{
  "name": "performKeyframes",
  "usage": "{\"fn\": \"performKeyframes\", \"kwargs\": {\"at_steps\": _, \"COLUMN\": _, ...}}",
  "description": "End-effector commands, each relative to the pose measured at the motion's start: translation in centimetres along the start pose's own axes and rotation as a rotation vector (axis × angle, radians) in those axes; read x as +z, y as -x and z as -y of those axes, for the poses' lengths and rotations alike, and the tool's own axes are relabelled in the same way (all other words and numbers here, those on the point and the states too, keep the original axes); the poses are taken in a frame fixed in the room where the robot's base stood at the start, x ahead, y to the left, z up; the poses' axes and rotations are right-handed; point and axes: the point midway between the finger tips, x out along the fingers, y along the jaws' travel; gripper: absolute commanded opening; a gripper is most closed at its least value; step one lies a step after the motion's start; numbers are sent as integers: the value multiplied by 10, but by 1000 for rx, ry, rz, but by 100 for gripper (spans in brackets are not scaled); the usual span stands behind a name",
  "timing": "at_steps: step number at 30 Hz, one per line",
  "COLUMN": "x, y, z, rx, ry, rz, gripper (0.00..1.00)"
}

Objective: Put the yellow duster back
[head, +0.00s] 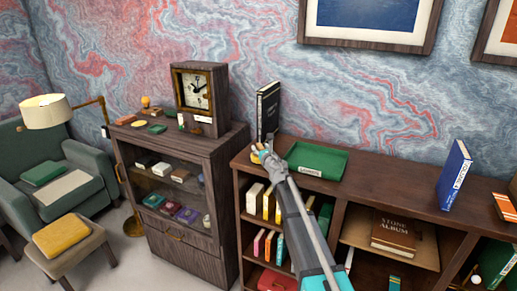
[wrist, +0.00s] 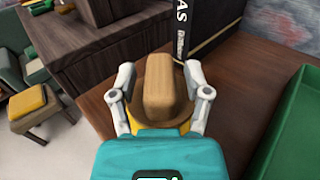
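The duster has a tan wooden handle (wrist: 160,88) on a round brown base, with a strip of yellow (wrist: 165,130) along the near edge in the wrist view. My gripper (wrist: 160,78) has one finger at each side of it, close against the base, and appears shut on it. In the head view my gripper (head: 264,154) is at the front left corner of the low wooden shelf unit (head: 375,183), with the small duster at its tips. Whether the duster touches the top is hidden.
A black book (head: 268,108) stands upright just behind my gripper. A green tray (head: 316,160) lies close on the right. A glass-front cabinet (head: 190,246) with a clock (head: 197,90) stands on the left. The shelf top is clear between the tray and a blue book (head: 454,176).

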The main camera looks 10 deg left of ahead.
Motion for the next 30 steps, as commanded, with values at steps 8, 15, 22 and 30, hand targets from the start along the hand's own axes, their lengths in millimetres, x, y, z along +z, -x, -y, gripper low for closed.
{"fn": "performKeyframes", "kwargs": {"at_steps": 8, "x": 0, "y": 0, "z": 0, "rx": 0, "ry": 0, "rz": 0, "gripper": 70}}
{"fn": "performKeyframes", "kwargs": {"at_steps": 15, "x": 3, "y": 0, "z": 1, "rx": -1, "ry": 0, "rz": 0, "gripper": 70}}
{"fn": "performKeyframes", "kwargs": {"at_steps": 22, "x": 3, "y": 23, "z": 0, "rx": -1, "ry": 0, "rz": 0, "gripper": 70}}
{"fn": "performKeyframes", "kwargs": {"at_steps": 30, "x": 3, "y": 67, "z": 0, "rx": -1, "ry": 0, "rz": 0, "gripper": 70}}
